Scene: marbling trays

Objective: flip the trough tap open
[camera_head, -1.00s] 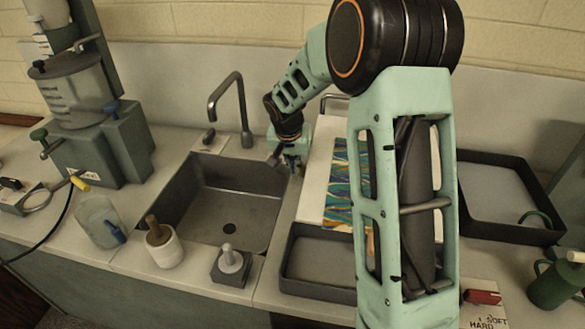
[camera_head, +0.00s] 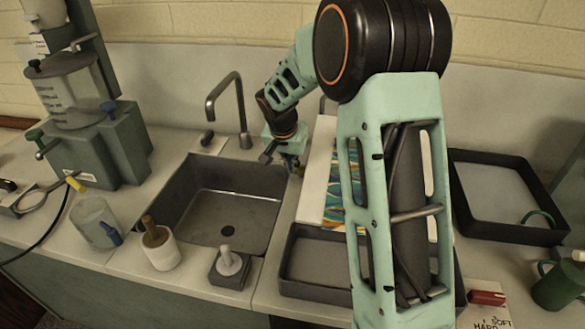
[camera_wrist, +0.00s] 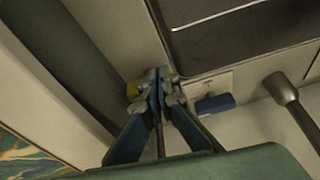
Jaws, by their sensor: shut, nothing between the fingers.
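My gripper (camera_wrist: 157,82) is shut and empty, its blue fingers together. In the head view my gripper (camera_head: 289,163) is at the right back corner of the sink, partly hidden by its own wrist. In the wrist view a blue lever (camera_wrist: 215,103) sits on a pale labelled plate beside the sink, close to the fingertips but apart from them. I take this lever for the tap handle; I cannot make it out in the head view. A yellow piece (camera_wrist: 133,90) shows beside the fingertips, partly hidden; I cannot tell whether they touch.
The gooseneck spout (camera_head: 240,105) stands behind the sink (camera_head: 185,205); its post (camera_wrist: 288,95) shows in the wrist view. A pale board (camera_head: 315,175) with marbled paper lies right of my gripper. Dark trays (camera_head: 287,262) stand in front and right. A white pot (camera_head: 162,251) stands before the sink.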

